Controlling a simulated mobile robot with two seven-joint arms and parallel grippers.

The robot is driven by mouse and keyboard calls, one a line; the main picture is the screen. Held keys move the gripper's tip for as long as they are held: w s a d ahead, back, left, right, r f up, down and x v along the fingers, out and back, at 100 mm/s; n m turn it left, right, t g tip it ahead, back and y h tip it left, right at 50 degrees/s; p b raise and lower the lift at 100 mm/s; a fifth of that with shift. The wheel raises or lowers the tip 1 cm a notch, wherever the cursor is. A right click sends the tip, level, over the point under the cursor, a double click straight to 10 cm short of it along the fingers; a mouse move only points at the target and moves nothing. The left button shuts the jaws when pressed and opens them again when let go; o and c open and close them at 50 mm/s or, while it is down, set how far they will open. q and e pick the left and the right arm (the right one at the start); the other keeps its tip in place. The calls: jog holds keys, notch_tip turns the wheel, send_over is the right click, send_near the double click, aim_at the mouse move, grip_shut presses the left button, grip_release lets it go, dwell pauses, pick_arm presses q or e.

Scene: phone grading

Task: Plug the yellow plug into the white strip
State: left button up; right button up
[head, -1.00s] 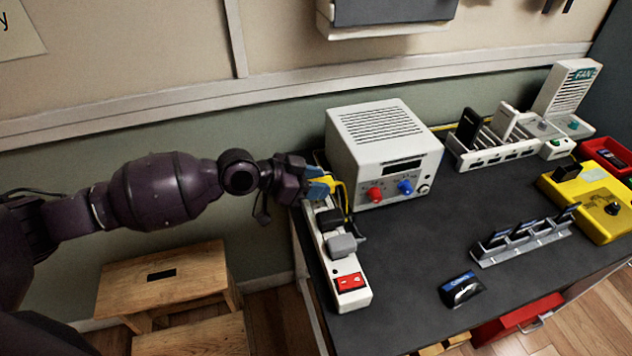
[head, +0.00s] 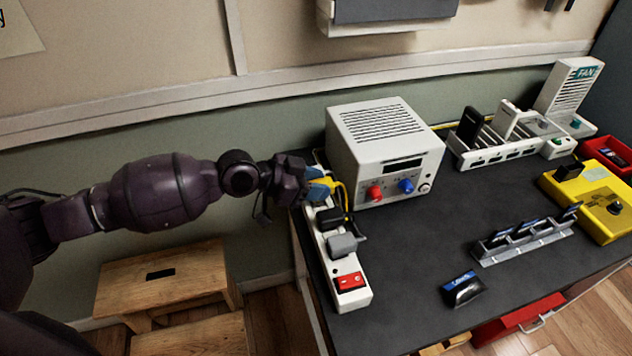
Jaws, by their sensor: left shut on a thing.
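The white strip (head: 323,263) lies along the left edge of the dark bench. It carries a black plug (head: 331,219), a grey plug (head: 342,245) and a red switch (head: 350,282) at its near end. My left gripper (head: 322,187) is at the strip's far end, shut on the yellow plug (head: 337,188). The plug is mostly hidden by the fingers, and I cannot tell whether it is seated in a socket or just above it. My right gripper is not in view.
A white power supply box (head: 385,150) stands close to the right of my left gripper. Farther right are a white rack (head: 487,156), a yellow box (head: 590,190), a phone stand (head: 523,243) and a small dark item (head: 462,288). Wooden stools (head: 165,280) stand below left.

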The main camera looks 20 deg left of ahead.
pick_arm(q)
jog(key=shift+f, duration=0.25)
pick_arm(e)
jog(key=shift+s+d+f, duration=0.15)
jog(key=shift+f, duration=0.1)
pick_arm(q)
jog(key=shift+f+b, duration=0.3)
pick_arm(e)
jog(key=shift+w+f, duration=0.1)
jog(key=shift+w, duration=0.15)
pick_arm(q)
jog(key=shift+f, duration=0.25)
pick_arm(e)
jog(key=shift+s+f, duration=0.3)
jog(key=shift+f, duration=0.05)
pick_arm(q)
jog(key=shift+f+b, duration=0.4)
jog(key=shift+f, duration=0.1)
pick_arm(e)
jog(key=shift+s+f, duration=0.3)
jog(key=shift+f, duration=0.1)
pick_arm(q)
jog(key=o, duration=1.1)
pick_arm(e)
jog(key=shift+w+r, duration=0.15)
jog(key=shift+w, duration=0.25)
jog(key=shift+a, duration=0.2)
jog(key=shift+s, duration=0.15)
